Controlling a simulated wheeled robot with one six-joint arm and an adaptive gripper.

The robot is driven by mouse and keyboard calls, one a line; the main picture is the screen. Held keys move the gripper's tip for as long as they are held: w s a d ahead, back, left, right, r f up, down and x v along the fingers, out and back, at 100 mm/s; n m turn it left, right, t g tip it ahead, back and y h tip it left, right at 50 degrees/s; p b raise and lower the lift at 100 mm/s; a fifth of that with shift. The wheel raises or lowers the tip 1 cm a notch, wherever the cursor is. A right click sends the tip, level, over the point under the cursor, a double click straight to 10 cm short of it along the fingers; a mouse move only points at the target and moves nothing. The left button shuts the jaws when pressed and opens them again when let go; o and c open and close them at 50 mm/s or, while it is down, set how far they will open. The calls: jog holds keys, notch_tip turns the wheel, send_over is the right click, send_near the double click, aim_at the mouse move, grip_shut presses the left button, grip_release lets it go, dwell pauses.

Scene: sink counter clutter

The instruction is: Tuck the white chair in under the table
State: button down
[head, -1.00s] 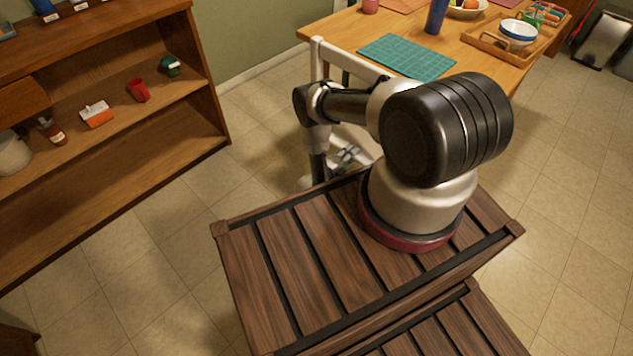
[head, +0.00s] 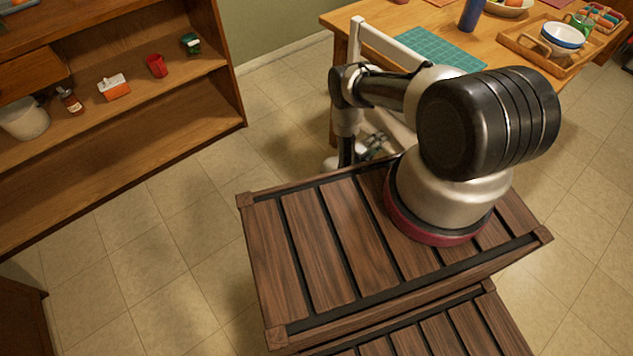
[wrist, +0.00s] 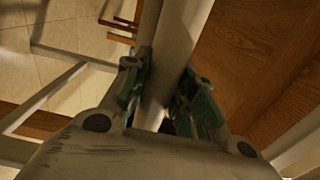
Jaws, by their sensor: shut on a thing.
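The white chair (head: 388,45) stands at the near left edge of the wooden table (head: 500,58). Its back rail shows against the table edge; my arm hides much of the chair. My gripper (head: 374,146) is low at the chair, partly hidden behind my arm. In the wrist view my gripper (wrist: 165,95) has its green-padded fingers on either side of a pale bar of the white chair (wrist: 160,65), shut on it. The brown wooden table (wrist: 245,60) fills the right of that view.
On the table lie a green mat (head: 440,48), a blue bottle (head: 471,14) and a wooden tray (head: 520,42) with a bowl (head: 562,37). A wooden shelf (head: 130,130) with small items stands at left. Tiled floor (head: 160,240) between is clear.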

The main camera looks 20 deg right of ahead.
jog(key=shift+s, duration=0.1)
jog(key=c, duration=1.1)
grip_release()
jog(key=shift+a, duration=0.1)
jog(key=v, duration=1.2)
